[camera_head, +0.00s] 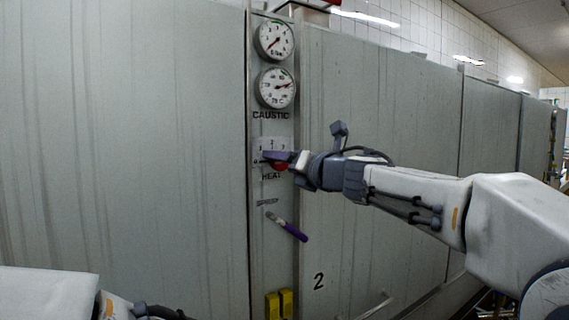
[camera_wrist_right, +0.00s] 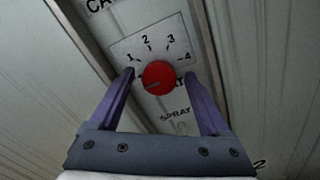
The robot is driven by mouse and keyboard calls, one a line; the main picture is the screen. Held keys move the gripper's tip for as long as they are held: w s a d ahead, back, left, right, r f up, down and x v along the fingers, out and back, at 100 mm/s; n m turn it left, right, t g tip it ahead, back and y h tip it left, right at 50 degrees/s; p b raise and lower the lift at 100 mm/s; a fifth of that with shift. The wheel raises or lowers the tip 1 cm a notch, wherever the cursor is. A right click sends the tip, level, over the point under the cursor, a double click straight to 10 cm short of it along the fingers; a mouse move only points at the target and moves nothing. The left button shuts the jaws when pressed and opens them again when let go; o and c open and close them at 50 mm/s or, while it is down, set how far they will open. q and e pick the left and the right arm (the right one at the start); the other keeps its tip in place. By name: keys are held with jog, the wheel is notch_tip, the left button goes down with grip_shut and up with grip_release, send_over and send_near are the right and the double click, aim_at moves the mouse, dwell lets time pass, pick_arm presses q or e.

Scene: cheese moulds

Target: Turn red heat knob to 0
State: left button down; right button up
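The red heat knob (camera_wrist_right: 158,77) sits on a pale dial plate (camera_wrist_right: 150,48) with the marks 1 to 4 showing. In the head view the knob (camera_head: 281,166) is partly hidden by my right gripper (camera_head: 272,157), which reaches the panel from the right. In the wrist view the right gripper (camera_wrist_right: 158,76) is open, one purple finger on each side of the knob, with a gap visible on both sides. My left gripper is out of view; only part of that arm shows at bottom left.
Two round gauges (camera_head: 274,40) (camera_head: 275,88) are above the CAUSTIC label. Below the knob is a SPRAY lever with a purple handle (camera_head: 292,231). Yellow blocks (camera_head: 279,304) sit at the bottom of the narrow panel. Flat grey cabinet walls (camera_head: 130,150) flank it.

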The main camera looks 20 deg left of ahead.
jog(key=b+v, duration=0.3)
jog(key=v, duration=0.7)
jog(key=shift+s+d, duration=0.2)
jog(key=s+d+f+m+g+h, duration=0.1)
jog(key=s+d+f+m+h, duration=0.2)
jog(key=f+m, duration=0.5)
jog(key=s+d+f+m+h, duration=0.1)
jog(key=d+f+m+h, duration=0.3)
jog(key=f+m, duration=0.45)
jog(key=s+d+f+m+g+h, duration=0.1)
jog(key=s+d+f+m+h, duration=0.2)
jog(key=f+m, duration=0.5)
jog(key=s+d+f+m+g+h, duration=0.1)
jog(key=s+d+f+m+g, duration=0.3)
jog(key=s+f, duration=0.4)
jog(key=s+d+f+m+g+h, duration=0.2)
jog(key=s+d+f+m+g, duration=0.2)
jog(key=s+f, duration=0.4)
jog(key=s+m+g+p, duration=0.1)
jog(key=s, duration=0.5)
jog(key=shift+s, duration=0.35)
jog(key=shift+d, duration=0.15)
